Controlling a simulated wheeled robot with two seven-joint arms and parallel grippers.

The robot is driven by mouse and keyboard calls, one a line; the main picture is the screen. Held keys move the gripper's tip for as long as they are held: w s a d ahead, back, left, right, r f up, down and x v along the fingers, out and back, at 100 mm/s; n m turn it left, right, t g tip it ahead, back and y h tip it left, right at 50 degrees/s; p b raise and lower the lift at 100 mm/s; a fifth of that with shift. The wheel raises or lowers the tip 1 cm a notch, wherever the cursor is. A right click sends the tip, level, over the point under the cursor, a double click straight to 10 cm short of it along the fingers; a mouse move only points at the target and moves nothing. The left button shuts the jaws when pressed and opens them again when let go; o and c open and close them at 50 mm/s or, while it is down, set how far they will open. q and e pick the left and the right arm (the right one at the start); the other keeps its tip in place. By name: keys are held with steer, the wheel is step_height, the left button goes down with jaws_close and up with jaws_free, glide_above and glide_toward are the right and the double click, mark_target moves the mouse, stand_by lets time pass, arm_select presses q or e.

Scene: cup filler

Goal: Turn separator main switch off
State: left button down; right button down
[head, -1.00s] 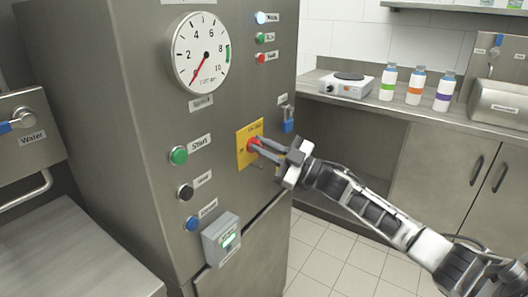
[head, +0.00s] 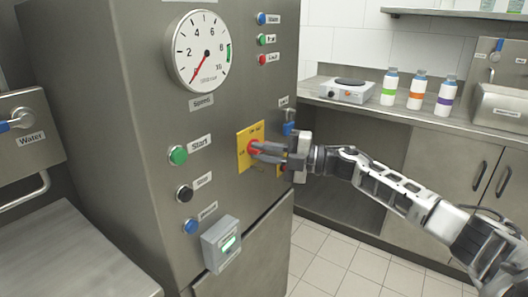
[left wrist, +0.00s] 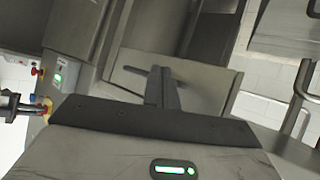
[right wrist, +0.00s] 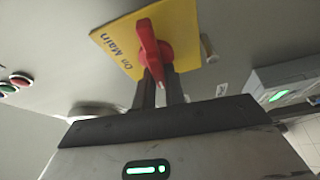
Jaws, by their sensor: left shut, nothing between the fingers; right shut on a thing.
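The main switch is a red rotary handle (head: 253,147) on a yellow plate (head: 243,158) on the front of the steel cabinet. My right gripper (head: 262,151) is shut on the red handle, with its fingers partly covering it in the head view. In the right wrist view the handle (right wrist: 148,40) stands out between the fingertips (right wrist: 158,75), and the plate (right wrist: 118,40) reads "On" and "Main". The plate's other wording is hidden or too small to read. My left gripper (left wrist: 161,85) is shut and empty in the left wrist view, away from the switch.
A counter with bottles (head: 417,90) stands behind.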

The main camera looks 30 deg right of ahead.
steer(key=shift+n, duration=0.6)
steer(key=shift+f+g+h, duration=0.1)
steer(key=shift+g+h, duration=0.2)
steer(key=c, duration=1.5)
jaws_free()
steer(key=shift+o, duration=0.2)
steer(key=b+v, duration=0.1)
steer(key=v, duration=1.5)
steer(key=shift+f, duration=0.1)
